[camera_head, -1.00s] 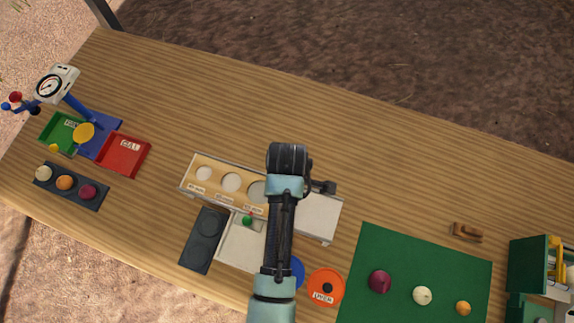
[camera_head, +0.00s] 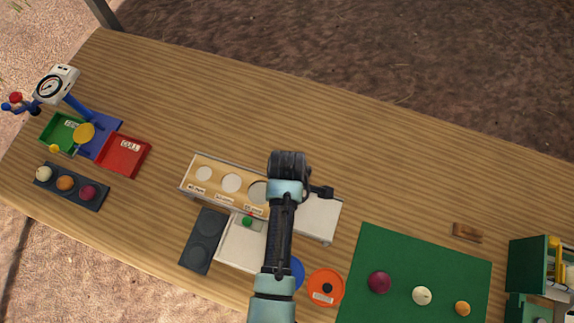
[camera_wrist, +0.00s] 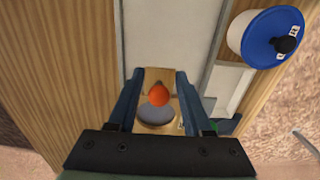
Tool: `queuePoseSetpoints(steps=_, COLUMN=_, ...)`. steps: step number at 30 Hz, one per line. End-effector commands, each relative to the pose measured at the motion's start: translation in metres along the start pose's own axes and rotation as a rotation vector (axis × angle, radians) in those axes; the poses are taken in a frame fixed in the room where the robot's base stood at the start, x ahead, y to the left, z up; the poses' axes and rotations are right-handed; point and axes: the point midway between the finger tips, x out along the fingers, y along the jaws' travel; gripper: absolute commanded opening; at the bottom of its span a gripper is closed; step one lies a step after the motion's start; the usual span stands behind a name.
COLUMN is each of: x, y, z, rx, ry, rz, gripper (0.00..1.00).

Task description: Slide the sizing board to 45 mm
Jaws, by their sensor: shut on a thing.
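The sizing board (camera_head: 218,189) is a tan strip with round holes of rising size and small labels, lying in a pale frame near the table's middle. My arm covers its right part in the head view. In the wrist view, the board's end (camera_wrist: 151,76) shows between my fingers, with a large grey hole and an orange-red knob (camera_wrist: 159,95). My gripper (camera_wrist: 160,73) is shut on the sizing board around this knob; exact finger contact is hard to see. In the head view my fingers are hidden under my arm.
A white plate (camera_head: 318,217) lies right of my arm. An orange disc (camera_head: 325,287) and a blue round lid (camera_wrist: 272,38) are close by. The green mat (camera_head: 420,260) holds several onions. The table behind is clear.

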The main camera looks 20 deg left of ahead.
Motion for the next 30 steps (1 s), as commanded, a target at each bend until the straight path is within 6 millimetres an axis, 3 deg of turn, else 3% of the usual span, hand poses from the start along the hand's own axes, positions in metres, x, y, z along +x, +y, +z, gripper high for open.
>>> queuePoseSetpoints(steps=8, x=-0.001, y=0.000, z=0.005, rx=0.002, ry=0.000, rz=-0.002, gripper=0.00)
queuePoseSetpoints(steps=30, x=-0.001, y=0.000, z=0.050, rx=0.003, ry=-0.002, rz=-0.001, gripper=0.00)
